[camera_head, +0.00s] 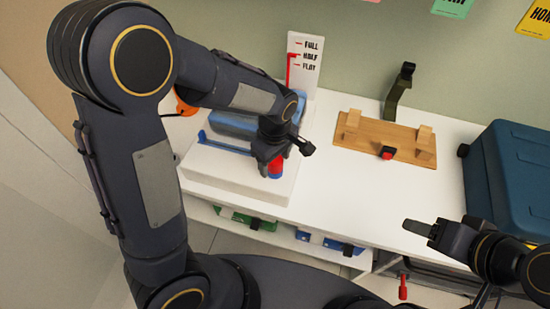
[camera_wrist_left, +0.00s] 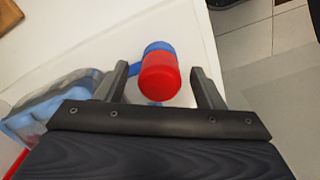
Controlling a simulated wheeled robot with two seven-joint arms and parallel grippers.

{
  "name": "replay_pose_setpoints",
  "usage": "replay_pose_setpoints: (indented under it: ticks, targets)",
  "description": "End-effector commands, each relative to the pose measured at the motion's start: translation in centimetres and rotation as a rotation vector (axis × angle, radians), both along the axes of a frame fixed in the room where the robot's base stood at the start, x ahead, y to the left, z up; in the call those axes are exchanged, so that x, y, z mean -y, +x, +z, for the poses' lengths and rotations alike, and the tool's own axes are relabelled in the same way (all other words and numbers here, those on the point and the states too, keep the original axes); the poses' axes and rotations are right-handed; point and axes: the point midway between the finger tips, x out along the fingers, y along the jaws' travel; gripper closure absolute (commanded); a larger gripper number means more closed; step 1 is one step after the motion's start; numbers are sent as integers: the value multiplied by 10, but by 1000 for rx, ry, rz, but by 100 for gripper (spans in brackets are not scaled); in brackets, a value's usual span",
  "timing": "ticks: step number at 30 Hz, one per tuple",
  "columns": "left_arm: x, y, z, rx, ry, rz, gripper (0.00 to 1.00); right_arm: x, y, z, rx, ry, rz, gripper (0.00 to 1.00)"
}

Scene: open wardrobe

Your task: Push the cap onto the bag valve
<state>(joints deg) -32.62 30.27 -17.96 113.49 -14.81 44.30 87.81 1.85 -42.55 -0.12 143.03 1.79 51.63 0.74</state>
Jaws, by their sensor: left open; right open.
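A red cap (camera_wrist_left: 160,76) sits at a blue valve part (camera_wrist_left: 158,47) in the left wrist view; whether it is fully seated cannot be told. In the head view the red cap (camera_head: 276,163) shows small under my left gripper (camera_head: 280,155). The left gripper is open, with one finger on each side of the cap and visible gaps; in the wrist view its fingertips (camera_wrist_left: 162,80) straddle it. My right gripper (camera_head: 428,230) is open and empty, low at the right.
A wooden board (camera_head: 380,140) with upright blocks and a red-topped black piece lies on the white table. A dark blue case (camera_head: 515,165) stands at the right. A level sign (camera_head: 304,62) stands behind the bag. Green and blue boxes sit on the shelf below. Table space right of the block is clear.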

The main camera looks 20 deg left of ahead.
Motion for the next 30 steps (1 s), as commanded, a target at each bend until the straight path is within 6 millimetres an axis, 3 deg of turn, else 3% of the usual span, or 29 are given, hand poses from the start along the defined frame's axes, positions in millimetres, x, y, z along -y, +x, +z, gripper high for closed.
replay_pose_setpoints:
  ticks: [5,12,16,30]
  targets:
    - [1,1,16,4,-1,0,38,0,0,2,0,0,0,43]
    - [0,1,58,5,-3,0,38,0,0,6,0,0,0,43]
    - [0,0,72,3,-1,-1,38,0,0,7,0,0,0,43]
    - [0,0,78,0,0,0,38,0,0,7,0,0,0,43]
